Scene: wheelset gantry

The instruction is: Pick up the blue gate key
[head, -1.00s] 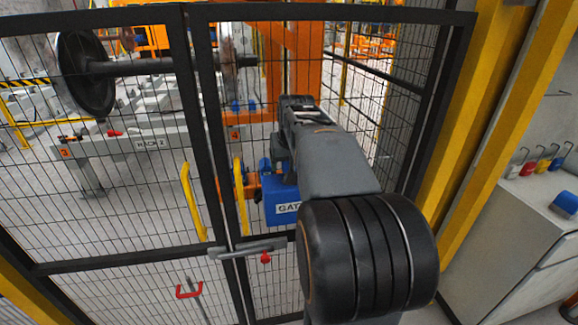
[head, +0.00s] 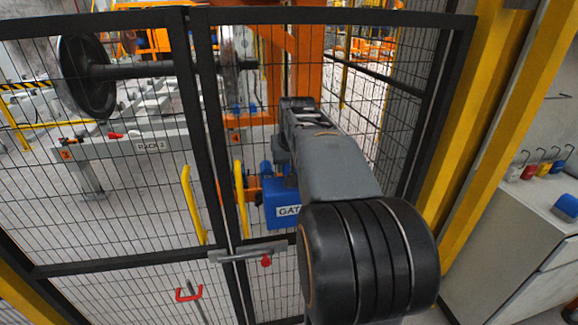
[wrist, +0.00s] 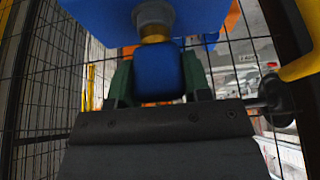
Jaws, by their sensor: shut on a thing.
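The blue gate key (wrist: 157,72) is a rounded blue block in the middle of the wrist view. My gripper (wrist: 158,88) is shut on it, a dark green finger on each side. A brass part and a grey round fitting (wrist: 153,14) show just beyond the key, under a blue box. I cannot tell whether the key is still seated in the fitting. My arm hides the fingertips and the held key there.
A black-framed mesh gate (head: 201,125) with yellow handles and a latch bar (head: 247,252) stands in front. A yellow post (head: 487,130) is at the right. Beyond it is a counter (head: 510,235) with coloured items on hooks. A wheelset (head: 85,75) stands behind the mesh.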

